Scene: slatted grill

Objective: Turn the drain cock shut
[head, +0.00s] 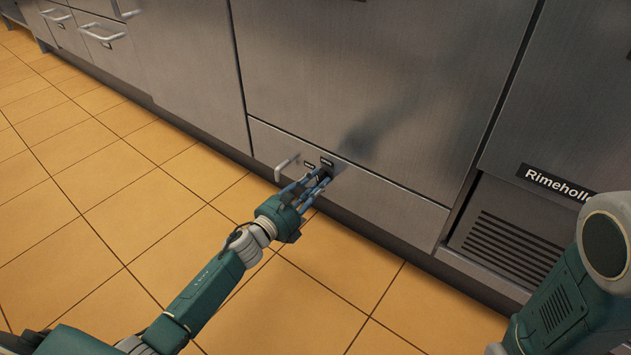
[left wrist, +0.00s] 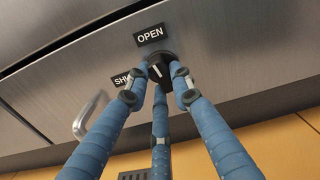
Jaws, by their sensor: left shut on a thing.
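The drain cock is a black round knob (left wrist: 158,72) with a white pointer line, set in the low steel panel (head: 375,195). In the left wrist view the line points up, roughly at the OPEN label (left wrist: 150,36). The SHUT label (left wrist: 122,78) sits left of the knob, partly hidden by a finger. My left gripper (left wrist: 160,88) has its blue fingers closed around the knob, two at the sides and one below. In the head view my left gripper (head: 317,183) reaches the panel and mostly hides the knob. My right gripper is out of view.
A bar handle (head: 286,166) sticks out of the panel just left of the knob. A slatted vent (head: 515,245) lies to the right, under a name plate (head: 553,182). Drawers (head: 100,40) line the far left. The tiled floor (head: 110,190) in front is clear.

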